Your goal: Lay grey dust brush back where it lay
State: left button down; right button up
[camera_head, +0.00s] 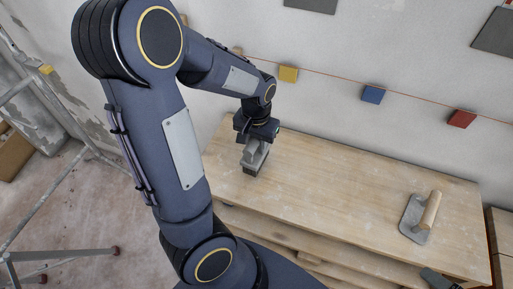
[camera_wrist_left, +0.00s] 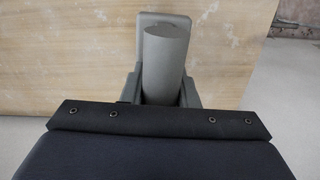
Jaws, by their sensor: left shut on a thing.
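The grey dust brush (camera_head: 252,163) is at my left gripper near the left end of the wooden bench top (camera_head: 330,200) in the head view. In the left wrist view the grey brush (camera_wrist_left: 165,50) points away from me, with its rounded handle between the two fingers of my left gripper (camera_wrist_left: 163,88). The gripper is shut on it. The brush is at or just above the bench surface; I cannot tell whether it touches. The gripper (camera_head: 255,150) hides part of it in the head view.
A trowel with a wooden handle (camera_head: 429,211) lies at the right of the bench. A dark object (camera_head: 440,279) shows at the front edge. Yellow, blue (camera_head: 373,94) and red blocks line the wall behind. A metal scaffold frame (camera_head: 75,155) stands left. The bench middle is clear.

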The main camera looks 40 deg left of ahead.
pick_arm(q)
jog(key=shift+f, duration=1.15)
jog(key=shift+f, duration=0.15)
jog(key=shift+f, duration=0.15)
jog(key=c, duration=1.1)
grip_release()
jog(key=r, duration=0.7)
jog(key=shift+s+r, duration=0.2)
jog(key=shift+r, duration=0.15)
jog(key=s+d+r+t+h, duration=0.1)
jog(key=s+d+r+t, duration=0.1)
jog(key=s+d, duration=0.1)
jog(key=s+d+r+t+h, duration=0.1)
jog(key=s+d+r, duration=0.2)
jog(key=s, duration=0.2)
jog(key=s+d+r+m+t+h, duration=0.1)
jog(key=s+d+r+t, duration=0.1)
jog(key=s+d, duration=0.1)
jog(key=shift+s+d+r+t+h, duration=0.2)
jog(key=shift+s+d+t+h, duration=0.15)
jog(key=shift+s, duration=0.25)
